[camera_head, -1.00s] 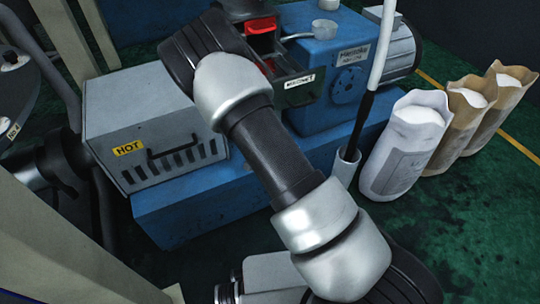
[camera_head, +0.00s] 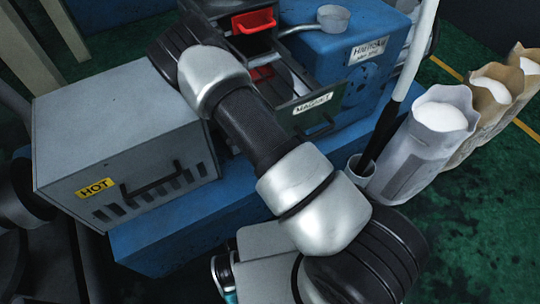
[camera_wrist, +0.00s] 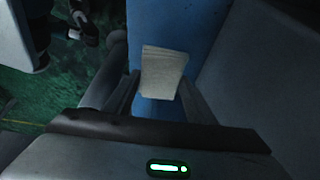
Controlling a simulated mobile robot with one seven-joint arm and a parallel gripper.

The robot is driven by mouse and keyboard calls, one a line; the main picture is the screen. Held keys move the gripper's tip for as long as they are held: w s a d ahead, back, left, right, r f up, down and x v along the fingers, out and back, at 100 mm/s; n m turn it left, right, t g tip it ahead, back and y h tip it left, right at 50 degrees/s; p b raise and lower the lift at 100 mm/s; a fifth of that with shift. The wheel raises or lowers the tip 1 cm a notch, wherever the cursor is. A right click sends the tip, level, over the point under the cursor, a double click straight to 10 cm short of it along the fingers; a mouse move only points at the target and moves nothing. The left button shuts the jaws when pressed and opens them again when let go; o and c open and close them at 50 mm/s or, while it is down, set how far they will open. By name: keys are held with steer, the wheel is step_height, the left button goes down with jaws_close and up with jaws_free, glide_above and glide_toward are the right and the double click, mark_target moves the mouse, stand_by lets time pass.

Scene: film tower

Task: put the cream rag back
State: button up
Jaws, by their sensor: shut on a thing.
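The cream rag (camera_wrist: 162,72) shows in the wrist view as a small, pale, flat piece between the two fingers of my gripper (camera_wrist: 158,92). My gripper is shut on it. A blue surface lies behind and below the rag in that view; I cannot tell how far away it is. In the head view, my arm crosses the middle of the picture, and the gripper and the rag are hidden.
A grey box labelled HOT (camera_head: 120,140) stands on a blue base (camera_head: 190,222). A drawer front labelled MAGNET (camera_head: 312,105) juts out near my arm. A white sack (camera_head: 428,135) and brown sacks (camera_head: 490,105) stand at right. Green floor is open at lower right.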

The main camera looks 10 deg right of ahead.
step_height(320, 180, down, 9)
steer(key=shift+s+r+b, duration=0.1)
steer(key=shift+r+b, duration=0.05)
steer(key=shift+b, duration=0.9)
steer(key=shift+f, duration=0.2)
steer(key=o, duration=1)
steer(key=shift+r, duration=0.1)
steer(key=p+v, duration=0.3)
steer(key=v, duration=0.9)
steer(key=shift+r, duration=0.15)
